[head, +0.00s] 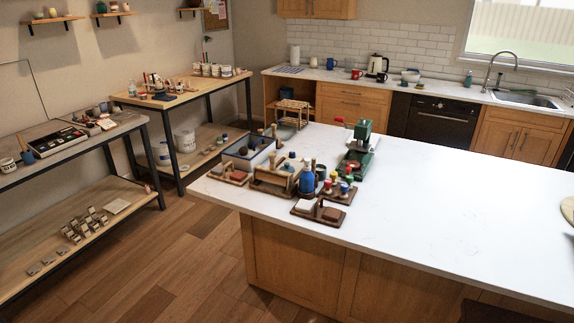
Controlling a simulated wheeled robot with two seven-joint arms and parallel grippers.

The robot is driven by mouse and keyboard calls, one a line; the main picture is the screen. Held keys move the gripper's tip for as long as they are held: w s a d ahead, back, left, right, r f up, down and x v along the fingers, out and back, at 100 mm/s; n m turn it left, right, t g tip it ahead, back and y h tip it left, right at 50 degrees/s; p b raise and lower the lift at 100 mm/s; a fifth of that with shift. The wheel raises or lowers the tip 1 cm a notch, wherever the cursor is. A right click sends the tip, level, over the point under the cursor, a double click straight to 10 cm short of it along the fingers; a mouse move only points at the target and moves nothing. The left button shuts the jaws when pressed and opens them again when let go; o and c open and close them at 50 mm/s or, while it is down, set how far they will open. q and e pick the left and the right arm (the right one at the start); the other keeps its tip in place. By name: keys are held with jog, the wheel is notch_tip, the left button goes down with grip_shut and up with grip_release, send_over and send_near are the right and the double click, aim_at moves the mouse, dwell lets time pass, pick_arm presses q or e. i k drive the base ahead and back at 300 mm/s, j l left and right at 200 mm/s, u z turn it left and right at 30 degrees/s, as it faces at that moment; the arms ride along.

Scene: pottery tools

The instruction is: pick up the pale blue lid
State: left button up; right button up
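I cannot clearly make out a pale blue lid in the head view; the items are small and crowded. A cluster of pottery tools stands at the left end of the white island top (440,210). It holds a grey box with a bluish inside (243,160), a wooden caddy (272,182), a dark blue bottle (307,181) and several small jars with coloured tops (340,186). Some of the caddy's contents are hidden behind its walls and other items. Neither of my grippers is in view.
A wooden tray (318,213) lies at the island's front edge. A green device (358,150) stands behind the jars. The island's middle and right are mostly clear. Shelved benches with tools (70,135) stand at left, and a kitchen counter with a kettle (377,66) runs behind.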

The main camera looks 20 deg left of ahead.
aim_at(287, 167)
jog(key=i+j+z, duration=0.15)
jog(key=i+j, duration=0.2)
jog(key=i+j+z, duration=0.15)
jog(key=i+j, duration=0.15)
jog(key=i+j+z, duration=0.15)
jog(key=i+j, duration=0.15)
jog(key=j, duration=0.25)
jog(key=i+j+z, duration=0.15)
jog(key=i+j, duration=0.15)
jog(key=j, duration=0.15)
